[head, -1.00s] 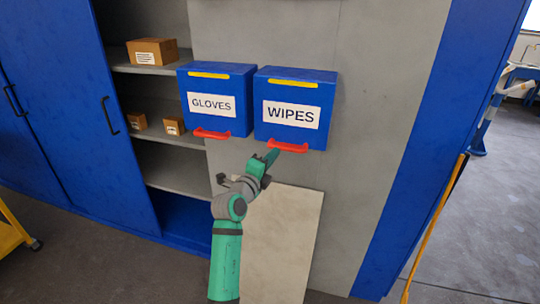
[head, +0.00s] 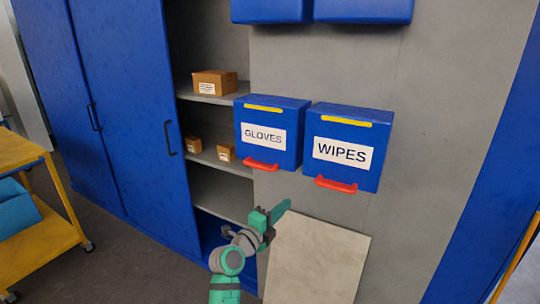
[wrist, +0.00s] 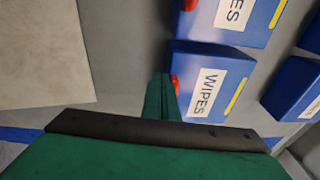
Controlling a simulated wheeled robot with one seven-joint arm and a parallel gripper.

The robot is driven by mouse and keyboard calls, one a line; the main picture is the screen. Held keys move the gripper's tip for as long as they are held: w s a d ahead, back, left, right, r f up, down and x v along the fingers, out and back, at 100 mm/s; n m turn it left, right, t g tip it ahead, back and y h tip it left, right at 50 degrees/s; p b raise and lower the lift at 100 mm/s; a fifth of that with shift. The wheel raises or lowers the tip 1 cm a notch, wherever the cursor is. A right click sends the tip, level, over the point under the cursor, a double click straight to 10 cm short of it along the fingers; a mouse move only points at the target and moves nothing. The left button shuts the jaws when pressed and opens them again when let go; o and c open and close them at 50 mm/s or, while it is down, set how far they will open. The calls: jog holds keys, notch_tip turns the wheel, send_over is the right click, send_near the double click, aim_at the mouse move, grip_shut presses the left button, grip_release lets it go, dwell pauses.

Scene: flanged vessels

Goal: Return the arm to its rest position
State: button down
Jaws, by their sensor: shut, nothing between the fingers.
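My arm with its green gripper (head: 279,211) is raised in front of the grey wall panel, below the two blue bins. In the head view the gripper is shut and empty, its fingers pointing up and to the right. It lies below the GLOVES bin (head: 268,133) and to the lower left of the WIPES bin (head: 347,147). In the wrist view the shut green fingers (wrist: 161,95) appear beside the WIPES bin (wrist: 205,82) and its red handle (wrist: 175,86). I cannot tell whether they touch it.
An open shelf with small brown boxes (head: 214,83) stands left of the bins, beside blue cabinet doors (head: 130,110). A pale board (head: 316,258) leans below the bins. A yellow cart (head: 40,215) stands at the far left. More blue bins (head: 365,9) hang above.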

jog(key=s+f+n+t+y, duration=0.1)
jog(key=s+f+n+y, duration=0.1)
jog(key=s+f+n, duration=0.5)
jog(key=s+f+n+t+y, duration=0.1)
jog(key=s+f+n+y, duration=0.2)
jog(key=f, duration=0.7)
jog(key=s+a+f+n+y, duration=0.1)
jog(key=s+f+n+y, duration=0.1)
jog(key=s+f+n, duration=0.45)
jog(key=s+a+f+n+y, duration=0.15)
jog(key=s+f, duration=0.25)
jog(key=s, duration=0.5)
jog(key=s+a+n+y, duration=0.2)
jog(key=s+n, duration=0.2)
jog(key=s, duration=0.9)
jog(key=s+a+n+y, duration=0.2)
jog(key=s+n, duration=0.1)
jog(key=s, duration=1)
jog(key=s+a+r+n, duration=0.1)
jog(key=s+r, duration=0.4)
jog(key=s, duration=0.3)
jog(key=shift+a+n+g+h, duration=0.15)
jog(key=shift+n+g+h, duration=0.15)
jog(key=shift+h, duration=0.05)
jog(key=shift+w, duration=0.2)
